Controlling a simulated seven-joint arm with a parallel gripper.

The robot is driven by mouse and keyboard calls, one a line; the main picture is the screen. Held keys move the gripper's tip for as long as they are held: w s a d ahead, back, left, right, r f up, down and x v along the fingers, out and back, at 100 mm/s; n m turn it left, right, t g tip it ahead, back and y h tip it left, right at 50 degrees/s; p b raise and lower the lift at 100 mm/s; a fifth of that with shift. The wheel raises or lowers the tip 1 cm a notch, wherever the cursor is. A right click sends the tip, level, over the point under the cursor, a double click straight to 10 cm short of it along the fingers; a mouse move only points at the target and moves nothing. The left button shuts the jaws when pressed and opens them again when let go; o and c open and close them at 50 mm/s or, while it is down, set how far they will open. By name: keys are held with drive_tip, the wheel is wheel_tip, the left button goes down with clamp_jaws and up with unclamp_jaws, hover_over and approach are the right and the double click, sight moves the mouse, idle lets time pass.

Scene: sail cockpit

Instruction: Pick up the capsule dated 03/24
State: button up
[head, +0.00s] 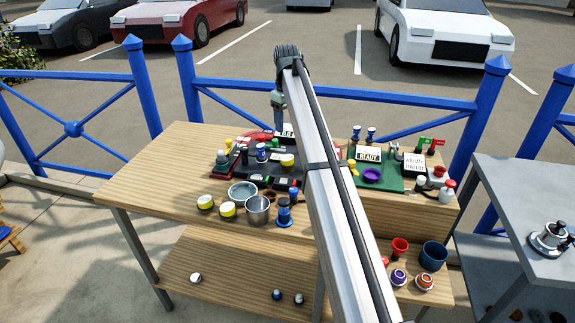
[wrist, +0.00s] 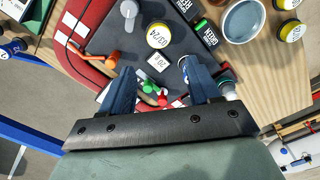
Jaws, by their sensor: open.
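The capsule dated 03/24 (wrist: 159,35) is round, with a yellow rim and a white top. In the wrist view it lies on the dark mat (wrist: 187,43), beyond my fingertips. A yellow-and-white capsule (head: 287,160) on the dark mat in the head view appears to be the same one; its date is too small to read there. My gripper (wrist: 158,66) is open, with nothing between its two blue fingers. In the head view my wrist hangs above the back of the mat, and the fingers are not clear.
A small white card (wrist: 159,62) lies close to the capsule. Black boxes marked green (wrist: 205,33) stand beside it, with a grey bowl (wrist: 243,20) further right. An orange-handled item (wrist: 100,57) and red and green pieces (wrist: 150,88) lie nearby. More yellow capsules (head: 205,202) stand at the table front.

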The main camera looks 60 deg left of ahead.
hover_over(288, 158)
drive_tip(key=f, duration=0.7)
drive_tip(key=shift+s+f, duration=0.2)
drive_tip(key=shift+f, duration=0.2)
drive_tip(key=shift+w+f, duration=0.2)
drive_tip(key=shift+f, duration=2.85)
drive_tip(key=shift+c, duration=0.2)
drive_tip(key=c, duration=0.8)
drive_tip(key=shift+r, duration=0.15)
